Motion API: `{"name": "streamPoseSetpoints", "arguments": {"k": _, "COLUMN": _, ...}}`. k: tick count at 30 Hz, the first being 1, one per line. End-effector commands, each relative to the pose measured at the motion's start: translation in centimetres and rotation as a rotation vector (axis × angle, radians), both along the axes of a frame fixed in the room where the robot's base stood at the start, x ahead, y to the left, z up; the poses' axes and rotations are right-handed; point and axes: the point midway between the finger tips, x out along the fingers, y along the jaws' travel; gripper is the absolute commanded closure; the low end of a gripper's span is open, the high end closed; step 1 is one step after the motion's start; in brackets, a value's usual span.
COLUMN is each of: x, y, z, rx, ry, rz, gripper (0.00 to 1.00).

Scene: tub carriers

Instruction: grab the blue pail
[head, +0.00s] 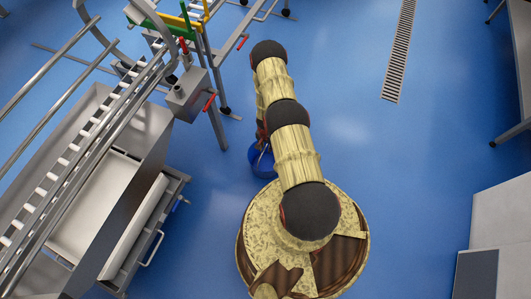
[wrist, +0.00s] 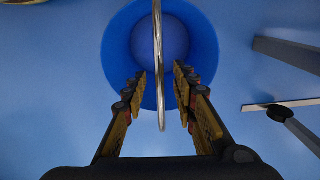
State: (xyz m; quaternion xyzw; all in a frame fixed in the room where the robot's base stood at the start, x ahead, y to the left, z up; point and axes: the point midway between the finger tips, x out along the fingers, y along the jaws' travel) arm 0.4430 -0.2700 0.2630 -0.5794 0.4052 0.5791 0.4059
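The blue pail (head: 260,164) stands on the blue floor, partly hidden by my arm in the head view. In the wrist view I look down into the pail (wrist: 120,50), which fills the upper middle. Its thin metal handle (wrist: 158,60) stands up and runs down the picture between my fingers. My gripper (wrist: 160,73) is open, with one finger on each side of the handle and a gap on both sides. The fingers overlap the pail's rim in the picture. In the head view my gripper is mostly hidden behind my arm.
A metal roller conveyor (head: 75,160) and a steel cart (head: 140,225) stand to the left. A conveyor leg (head: 217,125) is close to the pail. A floor drain (head: 398,55) lies at upper right, and grey cabinets (head: 500,225) stand at lower right. The floor between is clear.

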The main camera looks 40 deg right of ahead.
Motion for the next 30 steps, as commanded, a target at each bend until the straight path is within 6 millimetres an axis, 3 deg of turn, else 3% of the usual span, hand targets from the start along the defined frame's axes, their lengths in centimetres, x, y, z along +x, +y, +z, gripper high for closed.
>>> {"name": "streamPoseSetpoints", "arguments": {"k": 8, "x": 0.02, "y": -0.02, "z": -0.01, "rx": 0.000, "ry": 0.000, "rz": 0.000, "gripper": 0.72}}
{"name": "streamPoseSetpoints", "arguments": {"k": 23, "x": 0.02, "y": -0.02, "z": -0.02, "rx": 0.000, "ry": 0.000, "rz": 0.000, "gripper": 1.00}}
{"name": "streamPoseSetpoints", "arguments": {"k": 30, "x": 0.01, "y": -0.01, "z": -0.02, "rx": 0.000, "ry": 0.000, "rz": 0.000, "gripper": 1.00}}
